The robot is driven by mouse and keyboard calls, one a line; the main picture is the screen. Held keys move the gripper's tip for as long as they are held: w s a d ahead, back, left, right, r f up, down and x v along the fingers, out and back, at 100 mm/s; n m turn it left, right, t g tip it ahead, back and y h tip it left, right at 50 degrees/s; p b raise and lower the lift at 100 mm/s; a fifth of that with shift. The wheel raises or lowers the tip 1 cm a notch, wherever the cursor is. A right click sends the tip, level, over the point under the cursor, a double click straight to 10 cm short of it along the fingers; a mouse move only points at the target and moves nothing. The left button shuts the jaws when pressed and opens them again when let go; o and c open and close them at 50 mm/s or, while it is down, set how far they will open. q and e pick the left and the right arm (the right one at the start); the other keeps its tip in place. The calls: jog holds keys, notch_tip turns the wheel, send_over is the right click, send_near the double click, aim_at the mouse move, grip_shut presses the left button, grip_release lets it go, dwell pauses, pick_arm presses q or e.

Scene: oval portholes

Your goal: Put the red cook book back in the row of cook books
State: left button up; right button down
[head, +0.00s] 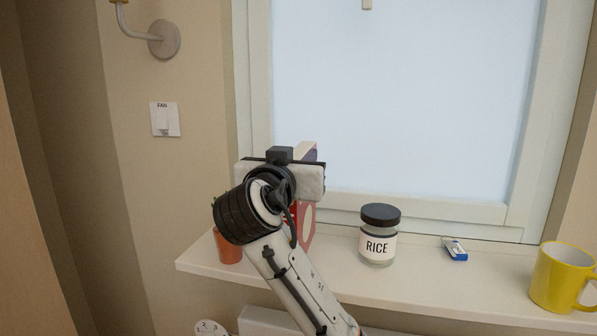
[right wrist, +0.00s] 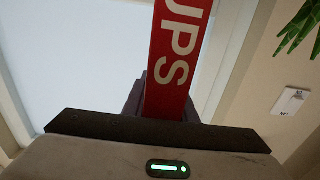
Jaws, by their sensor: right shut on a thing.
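The red cook book (right wrist: 178,60) fills the upper middle of the right wrist view, its red spine showing the white letters "UPS". My right gripper (right wrist: 165,105) is shut on it. In the head view the right gripper (head: 282,172) is above the left part of the window sill, seen from behind, with its fingertips hidden. A red surface with a pale oval (head: 307,224) shows just right of my wrist, probably the book's cover. A pale and purple edge (head: 307,151) shows above the gripper; I cannot tell which book it belongs to. No row of books is clearly visible. My left gripper is out of view.
The white sill (head: 335,283) carries an orange pot (head: 229,247) at its left end, a rice jar (head: 379,236), a small blue and white item (head: 455,249) and a yellow mug (head: 561,277). The window pane (head: 400,100) stands behind. Sill between jar and mug is mostly clear.

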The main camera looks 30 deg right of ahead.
jog(key=shift+w+d+f, duration=0.1)
jog(key=shift+f, duration=0.4)
jog(key=c, duration=1.4)
grip_release()
jog(key=shift+f, duration=0.1)
jog(key=shift+c, duration=0.2)
